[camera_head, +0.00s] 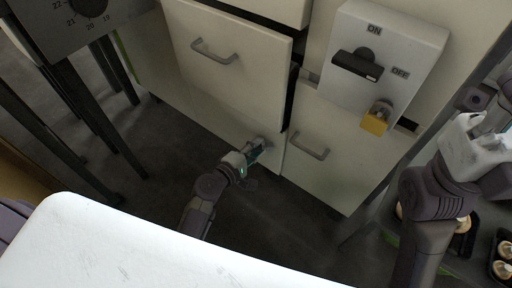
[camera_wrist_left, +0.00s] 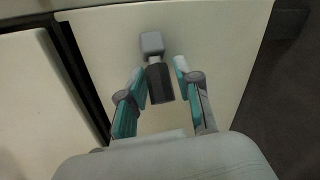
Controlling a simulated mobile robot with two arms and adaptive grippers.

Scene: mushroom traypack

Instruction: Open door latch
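A latch (camera_wrist_left: 152,44) with a grey square base and a dark, stubby handle (camera_wrist_left: 160,84) sits on a pale cabinet panel (camera_wrist_left: 200,30). In the head view the latch (camera_head: 260,142) is low on the cabinet, partly hidden by my gripper. My left gripper (camera_wrist_left: 160,80) is open, with one teal finger on each side of the dark handle; gaps show between fingers and handle. In the head view my left gripper (camera_head: 256,152) is at the lower panel. My right arm is at the right edge; its fingers are not visible.
An upper drawer (camera_head: 230,75) stands slightly out above the latch. Black stand legs are at the left. Trays of mushrooms (camera_head: 502,262) are at the lower right.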

